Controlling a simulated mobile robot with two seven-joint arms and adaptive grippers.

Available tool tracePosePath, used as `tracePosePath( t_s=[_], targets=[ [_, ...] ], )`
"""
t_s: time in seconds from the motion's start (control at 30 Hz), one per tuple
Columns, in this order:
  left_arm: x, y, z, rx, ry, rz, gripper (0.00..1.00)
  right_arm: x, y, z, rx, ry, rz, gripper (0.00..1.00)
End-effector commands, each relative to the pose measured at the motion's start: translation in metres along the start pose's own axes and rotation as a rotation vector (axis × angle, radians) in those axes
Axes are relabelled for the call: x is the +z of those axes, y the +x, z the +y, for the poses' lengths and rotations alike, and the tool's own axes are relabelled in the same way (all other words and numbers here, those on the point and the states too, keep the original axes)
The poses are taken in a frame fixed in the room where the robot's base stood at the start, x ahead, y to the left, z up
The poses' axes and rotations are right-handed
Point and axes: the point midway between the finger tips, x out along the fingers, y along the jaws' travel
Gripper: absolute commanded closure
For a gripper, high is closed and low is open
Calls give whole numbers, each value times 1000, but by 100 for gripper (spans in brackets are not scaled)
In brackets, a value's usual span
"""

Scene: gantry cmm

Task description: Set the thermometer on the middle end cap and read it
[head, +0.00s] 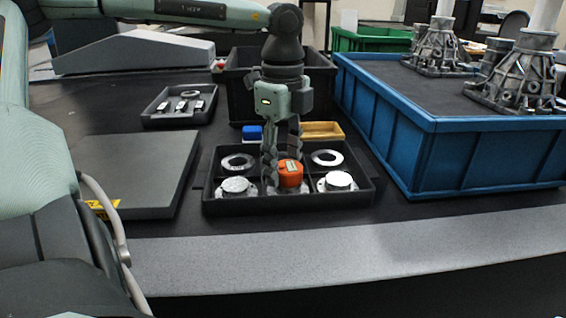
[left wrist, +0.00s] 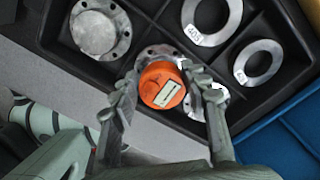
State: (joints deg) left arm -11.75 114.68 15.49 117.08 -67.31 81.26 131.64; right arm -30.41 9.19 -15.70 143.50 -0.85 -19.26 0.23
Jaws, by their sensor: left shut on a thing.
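The thermometer is a round orange body with a small pale display (head: 290,173); it also shows in the left wrist view (left wrist: 162,86). My left gripper (head: 281,166) points down with its fingers on either side of the thermometer, shut on it. The middle end cap (left wrist: 152,53) is a grey metal flange, mostly hidden under the thermometer. I cannot tell whether the thermometer touches it. The left end cap (head: 236,187) and right end cap (head: 337,182) sit in the front compartments of the black tray (head: 290,206). The display is too small to read. My right gripper is out of view.
Metal rings (head: 238,162) lie in the tray's back compartments. Behind stand a blue block (head: 252,133), a yellow tray (head: 321,130) and a black bin (head: 240,90). A large blue crate (head: 460,155) borders the right; a grey plate (head: 135,170) lies left.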

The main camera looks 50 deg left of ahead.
Motion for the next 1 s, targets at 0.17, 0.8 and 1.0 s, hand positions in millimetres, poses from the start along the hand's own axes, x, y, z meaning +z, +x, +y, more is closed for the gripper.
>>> tracePosePath(
  t_s=[0.17, 0.8, 1.0],
  targets=[
    [0, 1, 0, -1, 0, 0, 90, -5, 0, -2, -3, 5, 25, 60],
    [0, 1, 0, 0, 0, 0, 34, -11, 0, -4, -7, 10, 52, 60],
    [0, -3, 0, 0, 0, 0, 34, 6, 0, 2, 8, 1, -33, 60]
  ],
)
